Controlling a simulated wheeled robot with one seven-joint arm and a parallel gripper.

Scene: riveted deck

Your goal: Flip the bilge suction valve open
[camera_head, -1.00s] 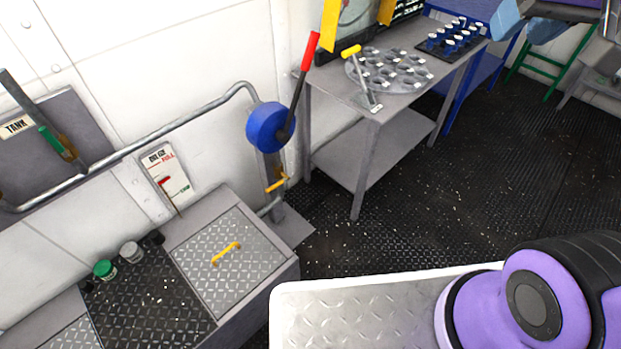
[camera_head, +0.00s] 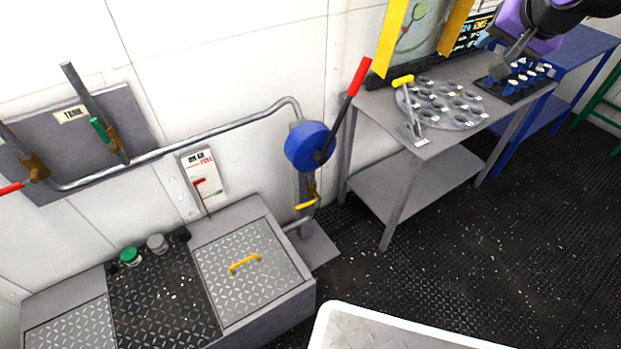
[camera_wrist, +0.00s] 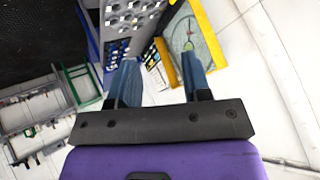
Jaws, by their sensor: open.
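On the wall panel at left, a valve with a red handle (camera_head: 12,188) shows at the picture's edge, its handle lying sideways; its label is not in view. Beside it a valve with a green handle (camera_head: 100,130) stands along its upright pipe, next to a TANK label. A yellow-handled valve (camera_head: 306,204) sits on the pipe below the blue pump. I cannot tell from labels which is the bilge suction valve. My gripper (camera_wrist: 160,62) is open and empty, its two blue fingers apart. It is at upper right in the head view, over the bench, far from these valves.
The blue pump (camera_head: 308,147) has a red-tipped lever slanting up. A bilge gauge board (camera_head: 202,180) with a red pointer hangs left of it. A hatch (camera_head: 243,272) with a yellow handle lies below. The bench (camera_head: 372,105) bears a round plate.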

